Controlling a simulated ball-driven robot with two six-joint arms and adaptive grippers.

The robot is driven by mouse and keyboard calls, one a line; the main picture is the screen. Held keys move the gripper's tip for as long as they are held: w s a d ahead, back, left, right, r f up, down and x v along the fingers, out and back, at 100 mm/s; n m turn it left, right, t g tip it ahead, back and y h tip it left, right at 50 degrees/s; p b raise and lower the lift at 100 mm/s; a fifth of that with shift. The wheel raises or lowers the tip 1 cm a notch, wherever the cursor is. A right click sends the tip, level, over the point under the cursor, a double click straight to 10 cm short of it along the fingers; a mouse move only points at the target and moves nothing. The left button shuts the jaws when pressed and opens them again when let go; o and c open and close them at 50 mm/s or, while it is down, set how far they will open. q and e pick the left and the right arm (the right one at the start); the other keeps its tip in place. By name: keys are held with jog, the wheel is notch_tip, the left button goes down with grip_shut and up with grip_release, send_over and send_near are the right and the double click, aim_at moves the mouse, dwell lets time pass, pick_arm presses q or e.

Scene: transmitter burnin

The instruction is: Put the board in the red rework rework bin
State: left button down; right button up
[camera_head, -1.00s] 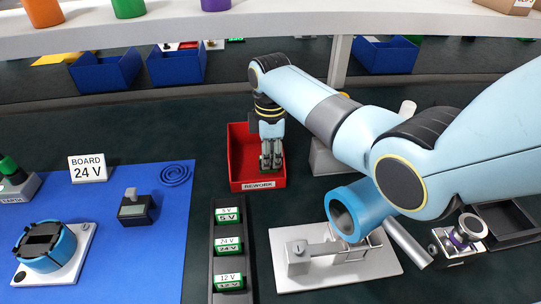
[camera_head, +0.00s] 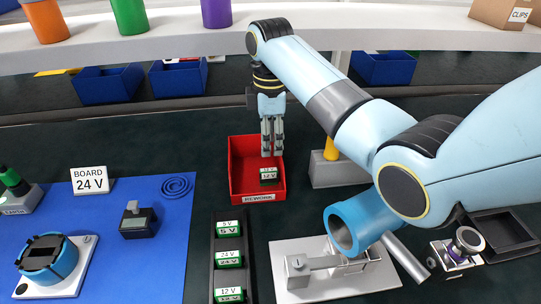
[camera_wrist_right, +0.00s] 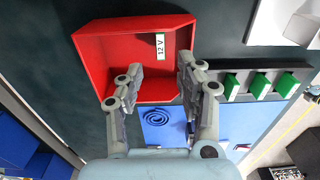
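The red rework bin (camera_head: 238,166) stands in the middle of the dark bench, with a REWORK label on its front. A small dark and green block (camera_head: 269,176) marked 12 V lies inside it, near the front right; I cannot tell for sure whether it is the board. My right gripper (camera_head: 272,153) is above the bin, pointing down and clear of the block. In the right wrist view my gripper (camera_wrist_right: 160,68) has its fingers apart with nothing between them, and the block (camera_wrist_right: 160,46) lies in the bin (camera_wrist_right: 118,45) beyond them. My left gripper is not in view.
A black rack (camera_head: 216,243) of 5 V, 24 V and 12 V blocks stands in front. Left is a blue mat (camera_head: 110,247) with a BOARD 24 V sign (camera_head: 90,181), a dark device (camera_head: 138,222) and a round blue fixture (camera_head: 62,262). A white clamp plate (camera_head: 370,283) lies right.

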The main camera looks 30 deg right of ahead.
jog(key=shift+r, duration=1.45)
